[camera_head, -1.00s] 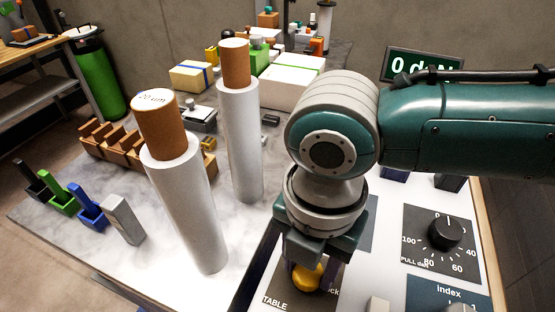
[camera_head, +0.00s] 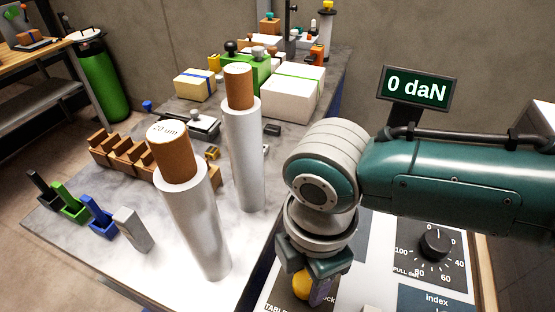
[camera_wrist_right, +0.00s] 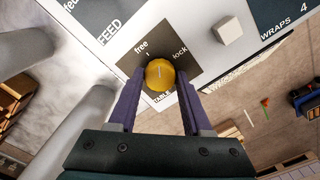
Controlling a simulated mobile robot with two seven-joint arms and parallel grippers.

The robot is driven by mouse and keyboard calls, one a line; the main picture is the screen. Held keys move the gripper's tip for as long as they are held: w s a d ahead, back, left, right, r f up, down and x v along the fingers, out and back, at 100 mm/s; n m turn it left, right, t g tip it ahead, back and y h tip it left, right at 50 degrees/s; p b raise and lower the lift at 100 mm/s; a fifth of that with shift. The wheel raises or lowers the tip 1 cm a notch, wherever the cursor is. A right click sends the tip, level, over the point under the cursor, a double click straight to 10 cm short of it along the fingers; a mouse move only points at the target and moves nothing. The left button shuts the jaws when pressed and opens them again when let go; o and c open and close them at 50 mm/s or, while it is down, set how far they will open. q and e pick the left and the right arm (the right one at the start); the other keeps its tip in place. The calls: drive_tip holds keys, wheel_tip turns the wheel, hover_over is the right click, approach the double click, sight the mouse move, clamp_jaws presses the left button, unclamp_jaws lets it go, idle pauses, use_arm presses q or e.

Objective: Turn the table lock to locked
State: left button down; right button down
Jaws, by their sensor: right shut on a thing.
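The table lock is a round yellow knob (camera_head: 302,285) on a dark plate (camera_wrist_right: 183,53) marked "free", "lock" and "TABLE". In the right wrist view the yellow knob (camera_wrist_right: 160,76) sits between the two purple fingers, with a short pale line on its top. The line points up the picture, between the two words; its exact setting is hard to tell. My right gripper (camera_head: 312,287) reaches down from above and is shut on the knob. In the head view the gripper hides part of the plate. My left gripper is not in view.
A black dial (camera_head: 435,244) and an index plate (camera_head: 437,298) lie right of the right gripper. A display (camera_head: 418,88) behind my arm reads "0 daN". Two tall white rolls (camera_head: 198,230) (camera_head: 243,155) stand on the grey table to the left. Several boxes stand behind.

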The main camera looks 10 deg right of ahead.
sight(307, 281)
drive_tip(key=m+p, duration=0.2)
drive_tip(key=m, duration=0.3)
drive_tip(key=shift+r+m, duration=0.1)
drive_tip(key=shift+m, duration=0.2)
drive_tip(key=m+p, duration=0.1)
drive_tip(key=m, duration=0.4)
drive_tip(key=shift+p, duration=0.3)
drive_tip(key=shift+c, duration=1.7)
unclamp_jaws()
drive_tip(key=shift+r+p, duration=0.3)
drive_tip(key=shift+r, duration=0.05)
wheel_tip(307, 281, up, 9)
drive_tip(key=p, duration=0.3)
